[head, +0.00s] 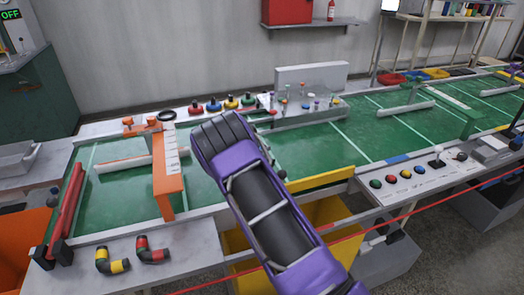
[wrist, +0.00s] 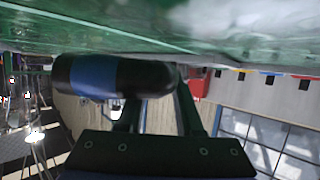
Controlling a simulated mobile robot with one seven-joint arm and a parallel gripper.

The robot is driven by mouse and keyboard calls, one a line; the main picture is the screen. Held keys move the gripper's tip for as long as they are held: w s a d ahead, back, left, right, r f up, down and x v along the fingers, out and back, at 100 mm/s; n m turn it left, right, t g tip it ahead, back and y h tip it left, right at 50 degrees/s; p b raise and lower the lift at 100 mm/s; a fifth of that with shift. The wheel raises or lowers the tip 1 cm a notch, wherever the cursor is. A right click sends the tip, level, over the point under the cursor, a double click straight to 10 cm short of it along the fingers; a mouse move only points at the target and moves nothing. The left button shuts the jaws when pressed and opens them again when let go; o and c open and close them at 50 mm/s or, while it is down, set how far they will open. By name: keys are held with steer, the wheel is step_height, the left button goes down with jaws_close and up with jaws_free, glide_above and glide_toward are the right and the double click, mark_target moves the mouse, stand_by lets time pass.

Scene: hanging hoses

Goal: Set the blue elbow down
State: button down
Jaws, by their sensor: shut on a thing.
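The blue elbow (wrist: 95,76) shows in the wrist view as a thick black piece with a blue band. My gripper (wrist: 158,88) is shut on it near its right end. It is close to the green surface (wrist: 60,30), which fills the top of the wrist view; I cannot tell whether they touch. In the head view my purple arm covers my gripper and most or all of the elbow. A yellow-banded elbow (head: 112,262) and a red-banded elbow (head: 150,251) lie on the pale front-left ledge.
An orange gantry (head: 168,180) stands over the green belt to the left of my arm. Coloured knobs (head: 231,102) line the back edge. A tray of small parts (head: 305,105) stands behind. A yellow bar (head: 322,180) and a button panel (head: 405,180) are to the right.

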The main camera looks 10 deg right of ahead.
steer(key=shift+f, duration=0.2)
steer(key=shift+f+b, duration=0.5)
steer(key=shift+f, duration=0.15)
steer(key=c, duration=0.6)
jaws_free()
steer(key=shift+o, duration=0.2)
steer(key=shift+r+p, duration=0.3)
steer(key=v, duration=0.6)
steer(key=p+v, duration=0.1)
steer(key=v, duration=0.5)
steer(key=shift+r+p, duration=0.3)
